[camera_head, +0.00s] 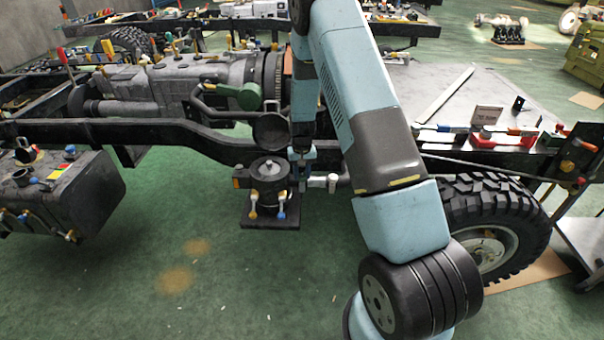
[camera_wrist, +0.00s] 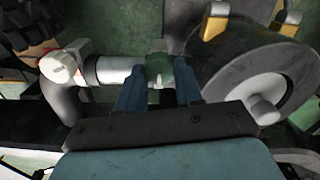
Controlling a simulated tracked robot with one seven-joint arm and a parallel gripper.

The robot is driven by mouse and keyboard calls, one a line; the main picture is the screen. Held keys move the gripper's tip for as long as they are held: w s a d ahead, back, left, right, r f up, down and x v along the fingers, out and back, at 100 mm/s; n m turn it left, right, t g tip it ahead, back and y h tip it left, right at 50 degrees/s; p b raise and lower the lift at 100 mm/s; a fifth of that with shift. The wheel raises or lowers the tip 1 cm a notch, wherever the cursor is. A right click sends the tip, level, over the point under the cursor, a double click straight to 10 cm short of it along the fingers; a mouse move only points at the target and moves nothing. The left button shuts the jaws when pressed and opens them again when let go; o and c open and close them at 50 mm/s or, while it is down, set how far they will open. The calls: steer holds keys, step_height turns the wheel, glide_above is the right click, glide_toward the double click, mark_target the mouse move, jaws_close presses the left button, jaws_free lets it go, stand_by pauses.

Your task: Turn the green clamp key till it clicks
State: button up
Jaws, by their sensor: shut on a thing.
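The green clamp key (camera_wrist: 158,62) shows in the wrist view on a pale pipe joint, between my two blue fingers. My gripper (camera_wrist: 160,82) is shut on it, with one finger on each side. The pale pipe (camera_wrist: 112,70) runs left from the key to a white-capped elbow (camera_wrist: 62,66). A dark round canister (camera_wrist: 255,82) is to the right of the key. In the head view, my gripper (camera_head: 302,160) points down just right of the black canister (camera_head: 268,178); the key cannot be made out there.
The canister stands on a dark plate (camera_head: 268,217) below the black chassis rail (camera_head: 130,131). A large tyre (camera_head: 500,205) is right of my arm. A dark tank (camera_head: 75,200) with several coloured fittings is at left. The green floor (camera_head: 200,285) in front is mostly clear.

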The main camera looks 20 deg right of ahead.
mark_target(302, 174)
steer(key=shift+m, duration=0.6)
steer(key=o, duration=1)
steer(key=shift+o, duration=0.2)
steer(key=shift+r, duration=0.1)
step_height(302, 174, up, 14)
steer(key=shift+f, duration=0.25)
